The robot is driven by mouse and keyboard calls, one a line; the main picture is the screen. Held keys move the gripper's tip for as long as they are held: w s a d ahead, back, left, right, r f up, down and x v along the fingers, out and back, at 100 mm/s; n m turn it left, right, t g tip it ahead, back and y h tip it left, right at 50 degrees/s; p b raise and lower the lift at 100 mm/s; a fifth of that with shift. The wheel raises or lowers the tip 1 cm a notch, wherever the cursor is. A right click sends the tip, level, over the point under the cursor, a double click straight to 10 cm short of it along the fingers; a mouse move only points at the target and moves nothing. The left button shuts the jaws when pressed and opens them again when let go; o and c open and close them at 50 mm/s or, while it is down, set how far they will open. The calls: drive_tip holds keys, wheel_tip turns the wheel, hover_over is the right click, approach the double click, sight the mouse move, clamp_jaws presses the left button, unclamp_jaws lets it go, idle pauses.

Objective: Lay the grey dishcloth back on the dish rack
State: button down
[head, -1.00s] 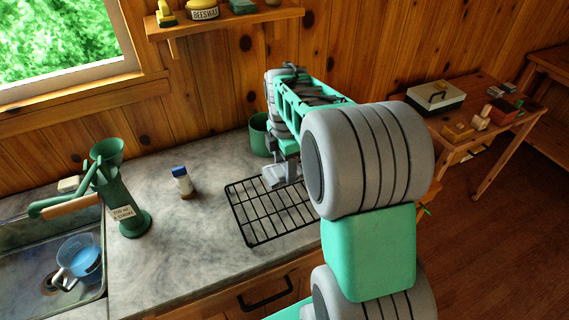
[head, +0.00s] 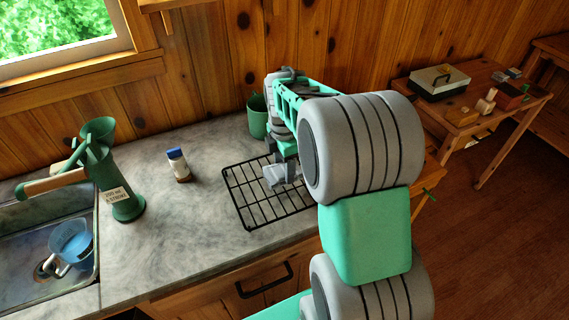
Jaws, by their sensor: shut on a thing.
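The dish rack (head: 250,206), a black wire grid, lies flat on the grey stone counter. My gripper (head: 282,177) is over the back part of the rack, jaws pointing down. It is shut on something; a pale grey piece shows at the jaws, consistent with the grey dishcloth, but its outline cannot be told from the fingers. My arm hides the right end of the rack. I cannot tell whether the held thing touches the wires.
A green mug (head: 257,118) stands just behind the rack. A blue-capped shaker (head: 179,166) stands left of it. A green hand pump (head: 118,190) stands beside the sink, which holds a blue-filled jug (head: 72,245).

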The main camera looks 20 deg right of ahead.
drive_tip(key=shift+f+b, duration=0.9)
drive_tip(key=shift+f, duration=1)
drive_tip(key=shift+f, duration=0.25)
drive_tip(key=shift+c, duration=1.8)
unclamp_jaws()
